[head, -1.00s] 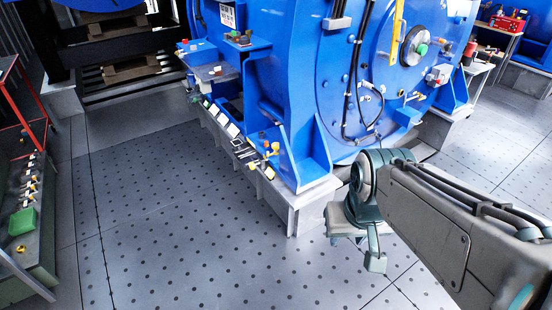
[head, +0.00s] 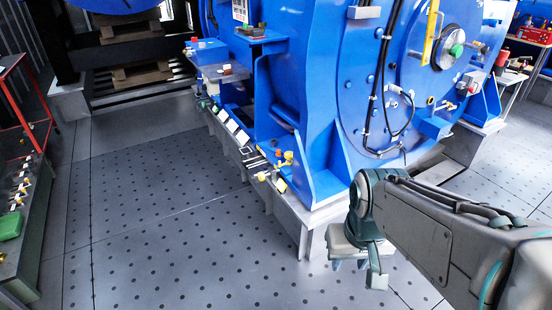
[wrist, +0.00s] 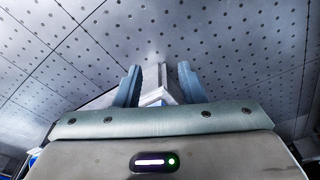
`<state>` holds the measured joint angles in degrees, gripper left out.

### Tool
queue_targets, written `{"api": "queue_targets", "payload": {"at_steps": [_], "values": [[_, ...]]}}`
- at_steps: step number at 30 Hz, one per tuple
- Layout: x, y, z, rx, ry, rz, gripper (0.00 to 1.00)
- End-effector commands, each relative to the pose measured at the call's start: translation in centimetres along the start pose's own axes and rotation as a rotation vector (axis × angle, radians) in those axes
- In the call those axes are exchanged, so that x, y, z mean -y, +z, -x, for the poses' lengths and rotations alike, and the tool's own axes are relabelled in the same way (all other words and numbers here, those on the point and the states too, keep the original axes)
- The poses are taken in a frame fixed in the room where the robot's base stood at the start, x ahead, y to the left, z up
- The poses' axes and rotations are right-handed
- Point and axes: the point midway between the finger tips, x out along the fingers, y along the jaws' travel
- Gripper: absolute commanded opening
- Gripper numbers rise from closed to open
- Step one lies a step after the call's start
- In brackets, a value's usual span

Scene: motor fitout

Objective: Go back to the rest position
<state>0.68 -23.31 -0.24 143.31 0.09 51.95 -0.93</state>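My gripper (wrist: 158,84) shows in the wrist view with its two blue-grey fingers spread apart. Nothing is between the fingers, and beyond them are the dotted floor and a pale block edge. In the head view my gripper (head: 352,264) hangs low at the right, above the floor and beside the grey plinth (head: 312,222) of the big blue motor (head: 300,110). My arm reaches in from the lower right, bent at the wrist. The gap between the fingers is hard to see in the head view.
Valves and small parts line the plinth ledge (head: 238,135). A dark cart (head: 40,225) with a green box (head: 10,226) stands at the left edge. A side table (head: 520,78) is at the upper right. The dotted floor (head: 165,220) in the middle is clear.

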Motion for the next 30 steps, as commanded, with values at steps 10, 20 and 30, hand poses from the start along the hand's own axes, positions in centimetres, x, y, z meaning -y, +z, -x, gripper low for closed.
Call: {"api": "queue_targets", "payload": {"at_steps": [10, 20, 30], "values": [[0.0, 0.0, 0.1, 0.0, 0.0, 0.0, 0.36], [0.1, -0.9, 5.6, -0.026, 0.001, -0.002, 0.36], [0.3, -2.4, 15.7, -0.079, 0.001, -0.009, 0.36]]}}
